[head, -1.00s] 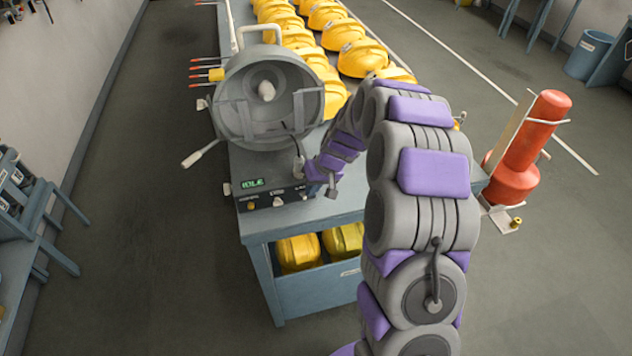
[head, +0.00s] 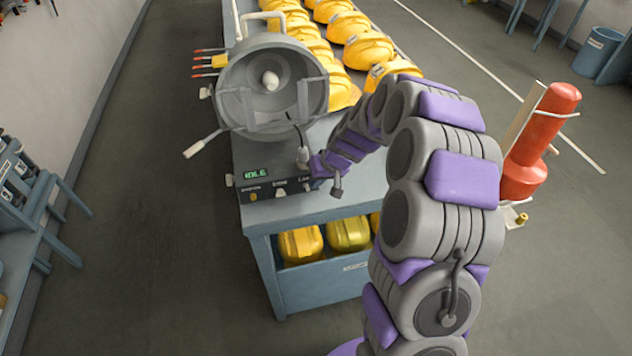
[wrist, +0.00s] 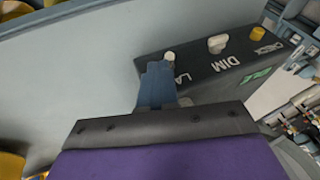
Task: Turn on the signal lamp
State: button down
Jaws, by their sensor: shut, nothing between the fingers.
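The signal lamp is a grey round housing (head: 250,112) with a pale bulb (head: 270,80) at its centre. It stands on the workbench, and no glow shows in it. In front of it is a dark control box (head: 262,192) with a green display (head: 257,174) reading IDLE. The wrist view shows a yellow button (wrist: 258,33), a white DIM knob (wrist: 217,44) and a pale round-tipped control (wrist: 170,57) by the partly hidden "LA" label. My gripper (wrist: 157,72) is shut and empty, its tip right beside that control; contact cannot be told. In the head view my gripper (head: 320,170) is at the box's right end.
Yellow helmets (head: 362,48) line the bench behind the lamp, and more yellow ones (head: 300,245) sit on the shelf below. A lever (head: 202,144) sticks out left of the housing. A red cylinder (head: 540,130) stands right of the bench. The floor at left is clear.

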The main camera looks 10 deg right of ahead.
jog(key=shift+f, duration=0.1)
jog(key=t+b, duration=0.1)
jog(key=b, duration=0.1)
jog(key=s+f+t+b, duration=0.1)
jog(key=b, duration=0.1)
jog(key=shift+a, duration=0.15)
jog(key=shift+s+f+n+t+b, duration=0.2)
jog(key=shift+s+n+t+b, duration=0.1)
jog(key=shift+t+b, duration=0.6)
jog(key=shift+f+b, duration=0.2)
jog(key=shift+b, duration=0.2)
jog(key=shift+s+f, duration=0.25)
jog(key=shift+f, duration=0.15)
jog(key=shift+r, duration=0.1)
